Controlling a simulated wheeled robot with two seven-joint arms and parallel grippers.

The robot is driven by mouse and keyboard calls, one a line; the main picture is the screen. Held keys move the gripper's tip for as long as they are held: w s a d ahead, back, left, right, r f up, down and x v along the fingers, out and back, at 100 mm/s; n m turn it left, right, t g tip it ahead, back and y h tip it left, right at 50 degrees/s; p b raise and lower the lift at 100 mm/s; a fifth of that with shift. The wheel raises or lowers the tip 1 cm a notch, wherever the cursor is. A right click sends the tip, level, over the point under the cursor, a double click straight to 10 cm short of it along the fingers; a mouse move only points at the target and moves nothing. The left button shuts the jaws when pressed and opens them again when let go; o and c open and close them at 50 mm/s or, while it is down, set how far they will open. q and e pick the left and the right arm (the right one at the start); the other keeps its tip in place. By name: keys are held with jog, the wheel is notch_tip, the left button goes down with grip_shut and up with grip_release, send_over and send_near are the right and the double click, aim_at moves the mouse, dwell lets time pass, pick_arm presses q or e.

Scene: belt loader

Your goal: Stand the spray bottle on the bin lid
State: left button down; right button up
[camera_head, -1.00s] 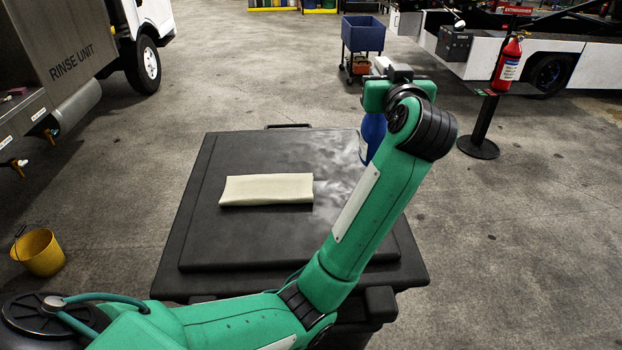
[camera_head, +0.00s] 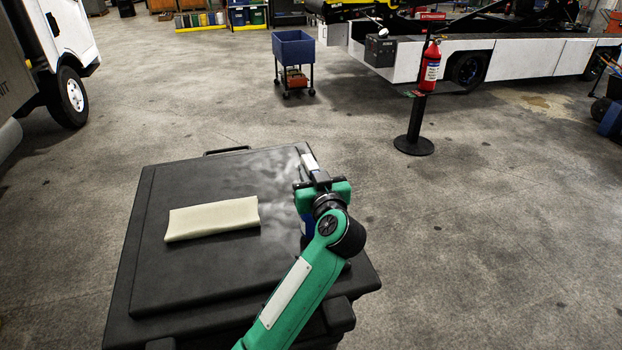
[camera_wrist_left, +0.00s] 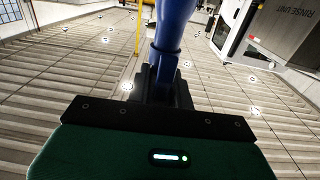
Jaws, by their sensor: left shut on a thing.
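The spray bottle has a blue body (camera_head: 306,226) and a pale top (camera_head: 309,162). My left gripper (camera_head: 307,187) is shut on it and hides much of it in the head view. The bottle looks roughly upright over the right part of the black bin lid (camera_head: 190,270). I cannot tell whether its base touches the lid. In the left wrist view the blue bottle (camera_wrist_left: 175,28) rises from between the dark fingers (camera_wrist_left: 160,85). My right gripper is not in view.
A folded cream cloth (camera_head: 212,219) lies on the lid, left of the bottle. A black post (camera_head: 414,125) with a red extinguisher (camera_head: 430,68) stands beyond, to the right. A blue cart (camera_head: 293,50) is farther back. The lid around the cloth is clear.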

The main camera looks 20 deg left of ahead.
pick_arm(q)
jog(key=shift+f, duration=1.1)
jog(key=c, duration=1.3)
grip_release()
jog(key=shift+f, duration=0.1)
jog(key=shift+o, duration=0.2)
jog(key=b+v, duration=0.3)
jog(key=v, duration=0.9)
jog(key=shift+s, duration=0.1)
